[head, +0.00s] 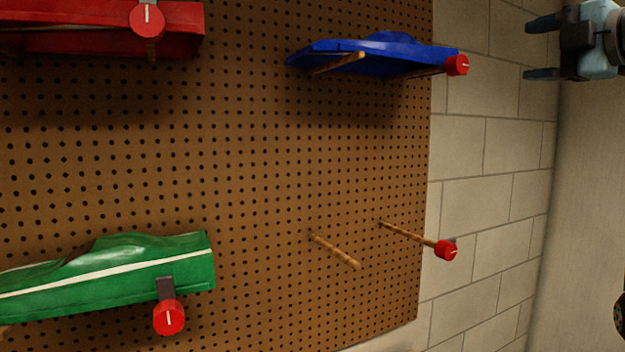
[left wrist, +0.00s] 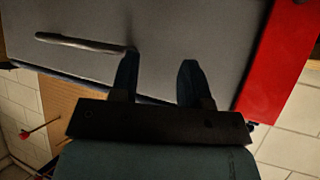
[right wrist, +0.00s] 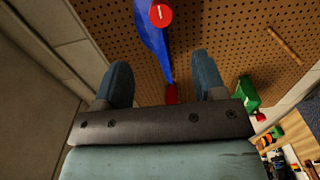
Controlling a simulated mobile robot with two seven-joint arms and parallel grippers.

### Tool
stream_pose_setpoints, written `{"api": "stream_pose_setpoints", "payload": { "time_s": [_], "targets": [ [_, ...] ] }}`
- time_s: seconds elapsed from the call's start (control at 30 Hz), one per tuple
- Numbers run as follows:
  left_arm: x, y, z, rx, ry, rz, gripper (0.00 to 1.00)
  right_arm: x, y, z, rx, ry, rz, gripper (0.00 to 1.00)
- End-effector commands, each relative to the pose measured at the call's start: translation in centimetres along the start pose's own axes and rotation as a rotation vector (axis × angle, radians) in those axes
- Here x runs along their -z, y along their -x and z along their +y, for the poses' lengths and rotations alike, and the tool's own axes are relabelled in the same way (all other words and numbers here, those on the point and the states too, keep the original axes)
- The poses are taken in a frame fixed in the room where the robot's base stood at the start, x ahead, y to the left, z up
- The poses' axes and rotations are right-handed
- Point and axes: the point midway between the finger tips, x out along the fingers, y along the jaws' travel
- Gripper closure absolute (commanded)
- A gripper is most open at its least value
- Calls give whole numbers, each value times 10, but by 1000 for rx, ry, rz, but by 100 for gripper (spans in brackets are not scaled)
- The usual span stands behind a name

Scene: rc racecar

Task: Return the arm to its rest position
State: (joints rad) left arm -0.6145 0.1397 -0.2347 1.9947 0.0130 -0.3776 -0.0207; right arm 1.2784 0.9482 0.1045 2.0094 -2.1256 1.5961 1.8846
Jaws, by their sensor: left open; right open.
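My right gripper (head: 532,48) is at the top right of the head view, in front of the wall, to the right of the pegboard (head: 250,160) and apart from it. In the right wrist view its two fingers (right wrist: 165,82) are spread with nothing held between them. My left gripper does not show in the head view. In the left wrist view its fingers (left wrist: 158,70) are apart and empty, in front of a grey panel (left wrist: 215,35) with a bar handle (left wrist: 80,43). Whether a finger touches the handle I cannot tell.
A blue car body (head: 385,52), a red one (head: 90,32) and a green one (head: 110,275) rest on pegs. Pale block wall (head: 480,190) is clear beside the board. A red panel (left wrist: 285,55) borders the grey one.

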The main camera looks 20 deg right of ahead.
Motion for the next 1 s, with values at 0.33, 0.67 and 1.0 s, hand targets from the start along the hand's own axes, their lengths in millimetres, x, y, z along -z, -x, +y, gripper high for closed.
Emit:
{"api": "stream_pose_setpoints", "payload": {
  "time_s": [0.33,0.67,1.0],
  "targets": [
    [-1,0,0,0,0,-1,57,64,-51,-42,-51,102,286,36],
    [-1,0,0,0,0,-2,57,184,-87,-142,-382,-52,836,36],
    [-1,0,0,0,0,-1,57,185,-91,-239,-688,-661,738,36]
  ]
}}
